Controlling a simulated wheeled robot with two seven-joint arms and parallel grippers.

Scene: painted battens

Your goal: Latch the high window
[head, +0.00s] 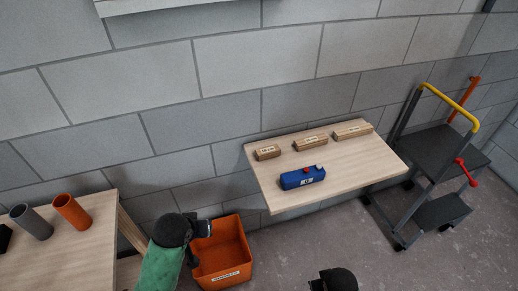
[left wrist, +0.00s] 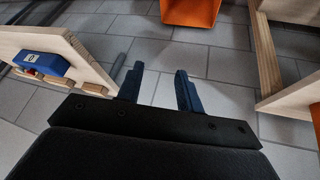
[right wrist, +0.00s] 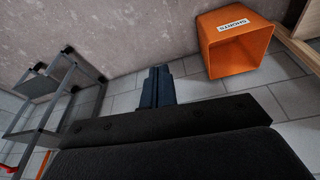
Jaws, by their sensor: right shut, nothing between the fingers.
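Only a white ledge (head: 160,4) shows at the top edge of the head view, high on the block wall. It may be the window's sill; no window pane or latch is in view. My left gripper (left wrist: 156,70) is open and empty, its fingers apart over the floor. In the head view it is beside the orange crate, far below the ledge. My right gripper (right wrist: 159,69) is shut with its fingertips together and nothing between them. In the head view only a dark part of my right arm shows at the bottom edge.
A wooden table (head: 350,182) against the wall holds a blue box (head: 303,178) and several small wooden blocks. A step stand (head: 440,158) with a yellow rail is at right. An orange crate (head: 237,240) labelled "SHORTS" stands on the floor. A left bench (head: 60,255) holds grey and orange tubes.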

